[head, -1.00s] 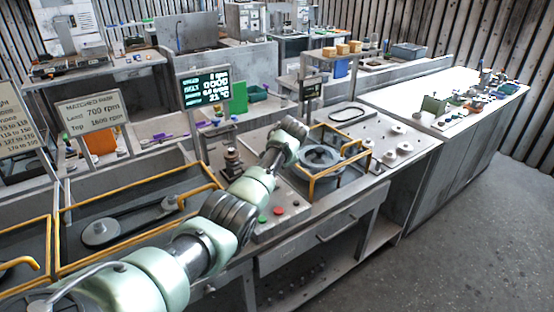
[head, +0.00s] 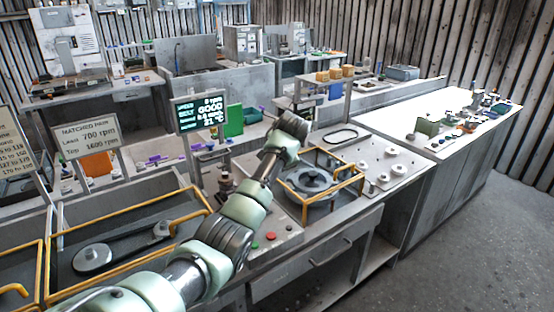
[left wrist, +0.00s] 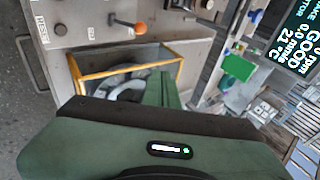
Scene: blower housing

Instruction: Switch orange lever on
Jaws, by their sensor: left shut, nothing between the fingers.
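The orange lever (left wrist: 140,28) shows in the left wrist view, an orange knob on a short metal stem on a grey panel near the top. I cannot make it out in the head view, and I cannot tell its setting. My left arm reaches in from the bottom left in the head view, its end above the panel beside the yellow-framed blower housing (head: 334,186). My left gripper (left wrist: 166,82) is shut and empty in the left wrist view, apart from the lever, with the housing behind it. My right gripper is not in view.
A yellow guard frame (left wrist: 125,68) surrounds the housing next to the lever. A display (head: 201,112) reads GOOD and 21 °C. A belt drive in a yellow-railed bay (head: 120,252) is at left; clear floor (head: 455,260) is at right.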

